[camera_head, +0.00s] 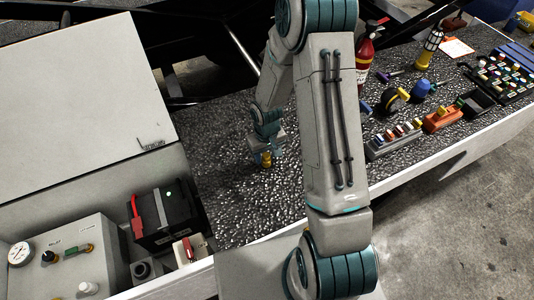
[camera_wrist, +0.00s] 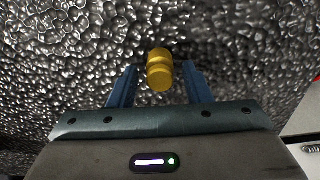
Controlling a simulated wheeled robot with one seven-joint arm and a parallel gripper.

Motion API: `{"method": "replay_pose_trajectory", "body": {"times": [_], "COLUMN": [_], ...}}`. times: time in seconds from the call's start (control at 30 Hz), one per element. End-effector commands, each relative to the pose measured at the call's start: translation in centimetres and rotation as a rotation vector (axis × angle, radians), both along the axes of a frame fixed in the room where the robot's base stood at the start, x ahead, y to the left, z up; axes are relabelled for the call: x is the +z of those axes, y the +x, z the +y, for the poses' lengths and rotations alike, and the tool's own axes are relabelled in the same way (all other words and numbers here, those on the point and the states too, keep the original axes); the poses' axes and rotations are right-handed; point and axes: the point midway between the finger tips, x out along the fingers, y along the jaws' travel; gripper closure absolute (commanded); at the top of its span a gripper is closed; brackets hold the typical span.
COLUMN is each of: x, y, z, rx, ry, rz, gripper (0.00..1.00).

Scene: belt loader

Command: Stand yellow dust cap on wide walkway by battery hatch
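The yellow dust cap (camera_head: 266,161) is on the dark textured walkway (camera_head: 240,205), to the right of the open battery hatch (camera_head: 203,245). It appears upright, though the steep view makes its base hard to see. My gripper (camera_head: 266,149) is right above and around it. In the wrist view, the dust cap (camera_wrist: 160,72) sits between the two blue fingers of my gripper (camera_wrist: 160,86), with a visible gap on each side. The fingers are open and do not touch it.
A black battery (camera_head: 165,220) and a gauge panel (camera_head: 65,260) fill the hatch; its pale lid (camera_head: 80,85) is raised at left. Right of my arm are a fire extinguisher (camera_head: 365,50), an orange block (camera_head: 442,118) and several small parts. Walkway around the cap is clear.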

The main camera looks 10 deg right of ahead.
Motion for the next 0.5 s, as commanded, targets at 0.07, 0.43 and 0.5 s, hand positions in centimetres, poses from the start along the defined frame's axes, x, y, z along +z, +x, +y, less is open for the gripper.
{"method": "replay_pose_trajectory", "body": {"times": [0.07, 0.43, 0.5], "x": [0.0, 2.3, 3.5], "y": [0.0, 0.1, 0.1], "z": [0.0, -0.1, 0.0], "rx": [0.000, -0.004, -0.001], "ry": [0.000, 0.000, 0.000], "rz": [0.000, -0.004, -0.005], "gripper": [0.55, 0.55, 0.55]}}
